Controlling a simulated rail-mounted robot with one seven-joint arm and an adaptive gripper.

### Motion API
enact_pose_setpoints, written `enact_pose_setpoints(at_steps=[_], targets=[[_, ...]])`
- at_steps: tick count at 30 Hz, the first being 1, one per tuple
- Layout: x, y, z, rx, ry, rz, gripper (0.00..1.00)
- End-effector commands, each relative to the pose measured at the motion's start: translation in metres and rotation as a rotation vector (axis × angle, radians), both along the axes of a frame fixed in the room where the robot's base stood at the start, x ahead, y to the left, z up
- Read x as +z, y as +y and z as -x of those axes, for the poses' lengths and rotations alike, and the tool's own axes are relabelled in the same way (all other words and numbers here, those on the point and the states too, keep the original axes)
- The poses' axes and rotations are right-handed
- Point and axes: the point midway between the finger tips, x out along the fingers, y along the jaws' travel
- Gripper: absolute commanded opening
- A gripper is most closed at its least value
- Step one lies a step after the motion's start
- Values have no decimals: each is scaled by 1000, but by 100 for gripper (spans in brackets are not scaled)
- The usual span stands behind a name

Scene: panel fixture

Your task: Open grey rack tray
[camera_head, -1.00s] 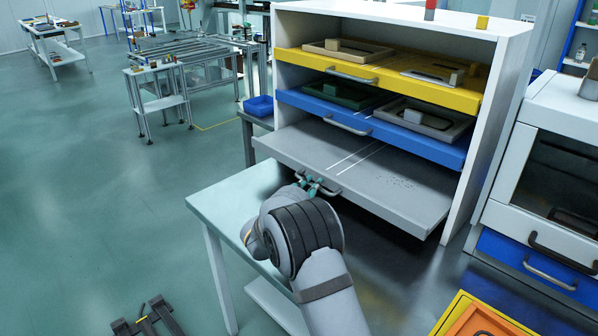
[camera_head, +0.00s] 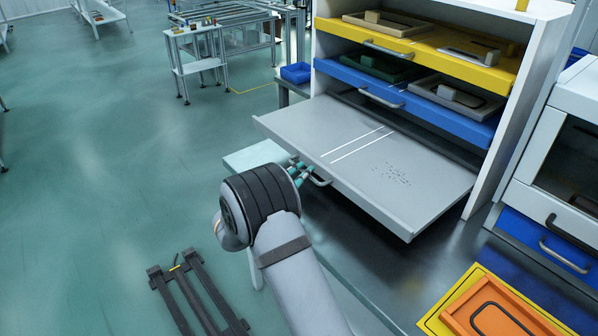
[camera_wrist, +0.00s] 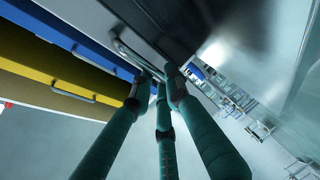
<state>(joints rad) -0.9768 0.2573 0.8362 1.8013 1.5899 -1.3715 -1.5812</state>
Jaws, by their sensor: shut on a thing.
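The grey rack tray (camera_head: 405,181) is the lowest of three trays in the white rack and stands well out of it, past the blue and yellow trays. Its top is bare apart from two white lines and a patch of small dark marks. My gripper (camera_head: 302,172) is at the tray's front edge, shut on its handle (camera_head: 320,181). In the wrist view my teal fingers (camera_wrist: 160,82) close around the handle (camera_wrist: 130,52); their exact contact is partly hidden by the fingers.
The blue tray (camera_head: 430,115) and yellow tray (camera_head: 425,53) above hold shallow frames and blocks. An orange tray (camera_head: 490,310) is at the lower right, below a white cabinet with a blue drawer (camera_head: 545,242). Open floor lies left.

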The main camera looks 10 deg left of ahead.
Motion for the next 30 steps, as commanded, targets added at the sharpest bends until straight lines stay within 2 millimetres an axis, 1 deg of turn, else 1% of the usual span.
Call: enact_pose_setpoints(at_steps=[3,4,14,23,26,30], targets=[[-1,-1,0,-2,1,0,0],[0,-1,0,-2,1,0,16],[0,0,0,-1,1,0,35],[0,1,2,1,1,0,35],[2,5,10,4,-1,-1,35],[7,13,33,5,1,0,35]])
